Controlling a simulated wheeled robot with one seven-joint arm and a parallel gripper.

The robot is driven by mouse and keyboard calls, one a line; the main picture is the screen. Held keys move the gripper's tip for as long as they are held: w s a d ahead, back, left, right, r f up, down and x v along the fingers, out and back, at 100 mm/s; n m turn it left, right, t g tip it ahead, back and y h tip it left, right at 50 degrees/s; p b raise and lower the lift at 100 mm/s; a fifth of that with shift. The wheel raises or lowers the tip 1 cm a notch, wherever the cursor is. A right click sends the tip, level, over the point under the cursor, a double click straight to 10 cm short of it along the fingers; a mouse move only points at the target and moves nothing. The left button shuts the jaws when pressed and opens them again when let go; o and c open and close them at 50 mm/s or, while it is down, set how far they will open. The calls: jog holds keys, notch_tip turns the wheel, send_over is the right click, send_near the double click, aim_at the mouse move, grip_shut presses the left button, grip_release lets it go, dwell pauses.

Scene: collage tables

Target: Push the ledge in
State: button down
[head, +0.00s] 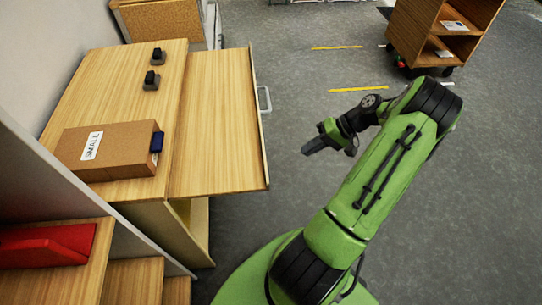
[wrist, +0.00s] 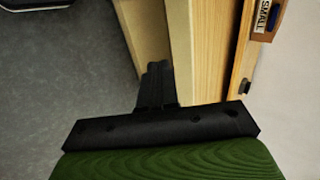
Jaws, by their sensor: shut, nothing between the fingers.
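The ledge (head: 218,125) is a light wooden board sticking out from the right side of the wooden table (head: 110,95). A pale front panel runs along its outer edge and carries a grey handle (head: 265,100). My gripper (head: 306,149) is to the right of the ledge, apart from the front panel and over open floor. Its fingers are shut and empty, and they also show in the wrist view (wrist: 158,75).
A brown box labelled SMALL (head: 110,155) and two small dark objects (head: 152,79) (head: 158,56) are on the table, left of the ledge. The ledge top looks bare. A wheeled wooden shelf (head: 440,35) stands far right. Grey floor around my gripper is clear.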

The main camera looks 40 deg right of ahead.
jog(key=w+a+r+b+x, duration=0.1)
jog(key=r+b+x, duration=0.1)
jog(key=x, duration=0.9)
jog(key=shift+a, duration=0.3)
jog(key=shift+w+f, duration=0.1)
jog(key=shift+w, duration=0.05)
